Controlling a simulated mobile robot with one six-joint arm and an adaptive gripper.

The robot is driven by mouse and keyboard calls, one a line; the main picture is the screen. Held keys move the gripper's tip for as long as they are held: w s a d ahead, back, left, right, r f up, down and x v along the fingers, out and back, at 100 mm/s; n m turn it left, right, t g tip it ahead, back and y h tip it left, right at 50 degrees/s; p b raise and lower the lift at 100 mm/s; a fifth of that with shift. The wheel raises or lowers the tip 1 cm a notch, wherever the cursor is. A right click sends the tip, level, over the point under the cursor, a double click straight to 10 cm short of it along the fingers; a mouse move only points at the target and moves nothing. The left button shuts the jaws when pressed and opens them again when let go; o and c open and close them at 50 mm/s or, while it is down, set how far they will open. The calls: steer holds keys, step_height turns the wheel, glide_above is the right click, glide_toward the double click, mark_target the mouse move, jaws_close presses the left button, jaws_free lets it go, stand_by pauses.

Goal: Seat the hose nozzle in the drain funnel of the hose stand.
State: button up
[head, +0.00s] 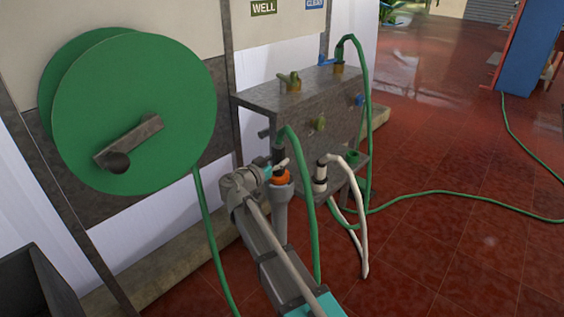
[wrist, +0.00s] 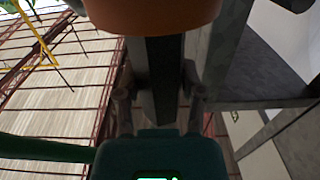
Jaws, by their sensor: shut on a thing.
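My gripper (head: 283,166) is shut beside the top of a grey upright cup with a narrow stem (head: 281,196), which looks like the drain funnel. An orange collar (head: 282,177), seemingly part of the hose nozzle, sits at the cup's mouth. A green hose (head: 292,133) arches up from the grip and hangs down to the right. My gripper covers most of the nozzle, so I cannot tell how deep it sits. In the wrist view an orange rounded part (wrist: 155,17) fills the top, close to the camera, and a dark bar stands below it.
The grey metal hose stand (head: 300,100) with several taps stands behind my gripper. A white nozzle (head: 320,172) with a white hose is just right. A green cup (head: 353,158) sits farther right. A large green reel (head: 140,80) is at left.

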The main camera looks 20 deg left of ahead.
mark_target(275, 176)
steer(key=shift+f+b, duration=2.55)
steer(key=shift+f, duration=0.1)
stand_by(0.4)
steer(key=o, duration=1.2)
steer(key=shift+o, duration=0.2)
steer(key=v, duration=1.2)
steer(key=shift+s, duration=0.1)
